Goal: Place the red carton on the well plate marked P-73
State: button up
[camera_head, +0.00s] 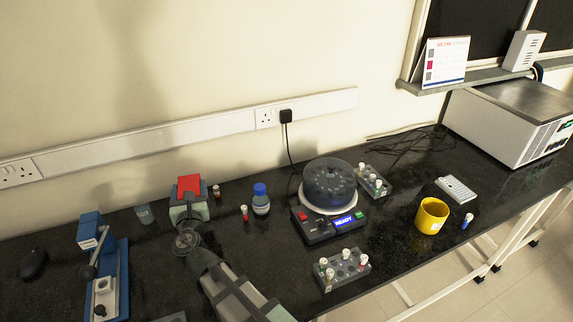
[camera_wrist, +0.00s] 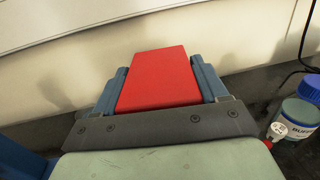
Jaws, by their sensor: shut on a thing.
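The red carton (camera_head: 188,186) is between the fingers of my gripper (camera_head: 188,196), at the left-middle of the bench in the head view. In the wrist view the red carton (camera_wrist: 155,78) fills the space between the two blue-grey fingers of my gripper (camera_wrist: 160,85), which are shut on it. A pale well plate (camera_head: 456,190) lies flat on the bench at the right, well apart from my gripper. Its marking is too small to read. A grey edge (camera_head: 174,317) shows at the bottom of the head view; I cannot tell what it belongs to.
Between my gripper and the well plate stand a blue-capped bottle (camera_head: 261,199), a centrifuge (camera_head: 329,187) and tube racks (camera_head: 341,268), (camera_head: 372,182). A yellow mug (camera_head: 431,216) and a blue-capped tube (camera_head: 467,221) stand near the plate. A blue press (camera_head: 103,265) is at left.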

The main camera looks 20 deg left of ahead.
notch_tip(320, 180, up, 8)
jog(key=w+d+m+t+h, duration=0.1)
jog(key=w+d, duration=0.9)
jog(key=w, duration=0.5)
jog(key=w+d, duration=1)
jog(key=w, duration=0.5)
jog(key=w+d+h, duration=0.1)
jog(key=w+d, duration=0.5)
jog(key=d, duration=0.4)
jog(key=w+d, duration=0.7)
jog(key=d, duration=0.4)
jog(key=m+t+h, duration=0.1)
jog(key=m+h, duration=0.1)
send_over(458, 187)
notch_tip(458, 187, down, 4)
jog(key=shift+f, duration=5.65)
jog(key=shift+f, duration=0.15)
